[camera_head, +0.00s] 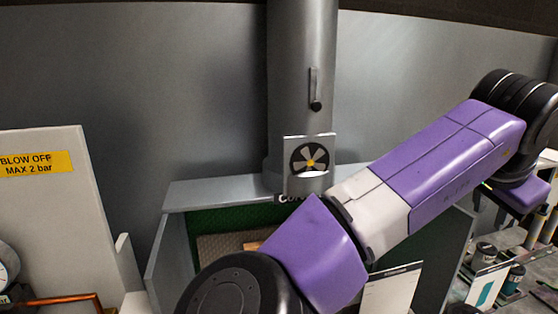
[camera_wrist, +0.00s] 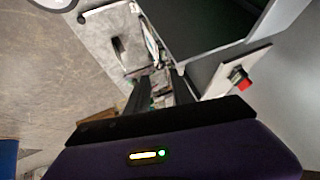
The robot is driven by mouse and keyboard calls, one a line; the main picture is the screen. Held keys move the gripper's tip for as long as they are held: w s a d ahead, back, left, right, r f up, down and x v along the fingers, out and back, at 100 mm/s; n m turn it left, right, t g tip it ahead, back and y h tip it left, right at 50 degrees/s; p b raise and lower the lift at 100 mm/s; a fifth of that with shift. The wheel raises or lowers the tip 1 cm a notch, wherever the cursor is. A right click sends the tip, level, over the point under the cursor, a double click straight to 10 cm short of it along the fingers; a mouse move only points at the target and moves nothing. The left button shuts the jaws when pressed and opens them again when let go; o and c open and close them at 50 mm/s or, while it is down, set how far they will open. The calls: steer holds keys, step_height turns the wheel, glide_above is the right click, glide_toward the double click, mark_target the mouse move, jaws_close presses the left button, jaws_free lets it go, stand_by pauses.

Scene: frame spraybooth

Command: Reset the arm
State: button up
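My arm crosses the head view from the bottom middle to the upper right, with its elbow bent. My gripper hangs at the far right end of the arm in the head view, where its fingers are hard to make out. In the wrist view my gripper (camera_wrist: 161,80) shows two dark fingers standing apart with a gap between them. Nothing is visibly held in the gap. A bench surface with small items lies beyond the fingertips.
A grey spray booth (camera_head: 170,262) with green lining stands behind my arm, under a round duct (camera_head: 300,60) with a fan sign (camera_head: 310,160). A panel with a yellow label (camera_head: 36,164) stands left. Dark cups (camera_head: 485,252) stand at right. A red button (camera_wrist: 239,78) shows in the wrist view.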

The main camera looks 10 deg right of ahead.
steer(key=w+d+r+n+t+h, duration=0.1)
steer(key=w+d+r+t+h, duration=0.1)
steer(key=d+r+h, duration=0.4)
steer(key=w+a+r+n+t+h+b, duration=0.3)
steer(key=a+n+t+h, duration=0.1)
steer(key=a+n+t, duration=0.4)
steer(key=s+a+f+n+t+y+b, duration=0.2)
steer(key=s+a+f+n+t+y, duration=0.1)
steer(key=a+f+n+t+y, duration=0.95)
steer(key=s+a+f+g+y+b, duration=0.1)
steer(key=s+a+f+g+y, duration=0.15)
steer(key=s+a+f, duration=0.4)
steer(key=s+a+f+g+y+b, duration=0.1)
steer(key=s+a+f+g+y, duration=0.2)
steer(key=f, duration=0.7)
steer(key=s+a+f+m+g+b, duration=0.1)
steer(key=s+f+m+g, duration=0.1)
steer(key=s+f, duration=0.6)
steer(key=s+a+f+m+g+h+b, duration=0.1)
steer(key=s+a+f+g, duration=0.1)
steer(key=s+f, duration=0.7)
steer(key=s+g, duration=0.1)
steer(key=s, duration=0.4)
steer(key=shift+s+f+m+g+b, duration=0.2)
steer(key=shift+s+m+g+b, duration=0.1)
steer(key=shift+m+g+b, duration=0.1)
